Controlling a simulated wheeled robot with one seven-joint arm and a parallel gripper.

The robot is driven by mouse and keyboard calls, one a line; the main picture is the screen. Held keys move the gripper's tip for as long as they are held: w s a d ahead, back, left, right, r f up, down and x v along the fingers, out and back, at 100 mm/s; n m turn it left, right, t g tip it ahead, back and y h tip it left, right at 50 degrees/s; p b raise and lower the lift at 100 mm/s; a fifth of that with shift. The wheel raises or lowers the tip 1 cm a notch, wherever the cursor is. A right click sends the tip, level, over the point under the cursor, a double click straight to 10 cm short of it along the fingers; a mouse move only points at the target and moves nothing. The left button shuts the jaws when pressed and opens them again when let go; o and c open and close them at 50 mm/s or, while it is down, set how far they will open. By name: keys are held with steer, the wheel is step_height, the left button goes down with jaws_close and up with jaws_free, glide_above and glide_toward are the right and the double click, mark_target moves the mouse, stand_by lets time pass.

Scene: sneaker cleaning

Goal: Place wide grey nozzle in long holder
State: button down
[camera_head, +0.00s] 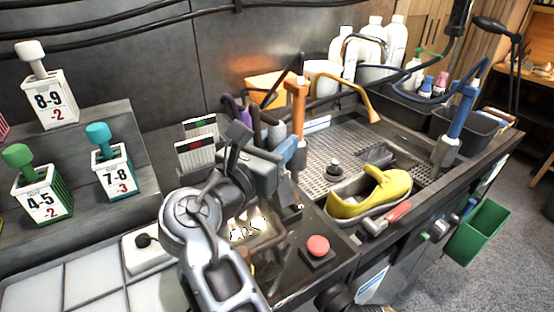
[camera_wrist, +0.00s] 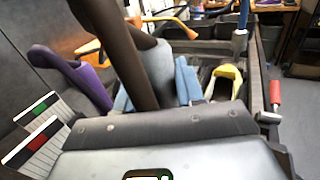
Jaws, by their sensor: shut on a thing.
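My gripper (camera_wrist: 155,92) has light blue fingers, closed on both sides of the wide grey nozzle (camera_wrist: 157,68). In the head view my gripper (camera_head: 278,147) is over the left end of the work station, with the top of the grey nozzle (camera_head: 277,131) showing between the fingers. A dark brown tube-like nozzle (camera_wrist: 112,40) stands tilted very close to the camera and covers part of the grey one. A purple nozzle (camera_wrist: 85,80) stands to its left and also shows in the head view (camera_head: 228,106). I cannot make out the long holder; my arm hides that area.
A yellow sneaker (camera_head: 372,194) lies on the grated basin (camera_head: 325,150). An orange post (camera_head: 297,95) stands close beside my gripper. A red button (camera_head: 318,246) is in front. Two striped cards (camera_wrist: 38,135) stand at left. White bottles (camera_head: 375,40) stand behind.

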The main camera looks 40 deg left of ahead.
steer(key=shift+f, duration=1.8)
steer(key=shift+f, duration=0.15)
steer(key=c, duration=0.7)
jaws_free()
steer(key=shift+s, duration=0.4)
steer(key=s+d+b, duration=0.1)
steer(key=s, duration=1)
steer(key=shift+d, duration=0.3)
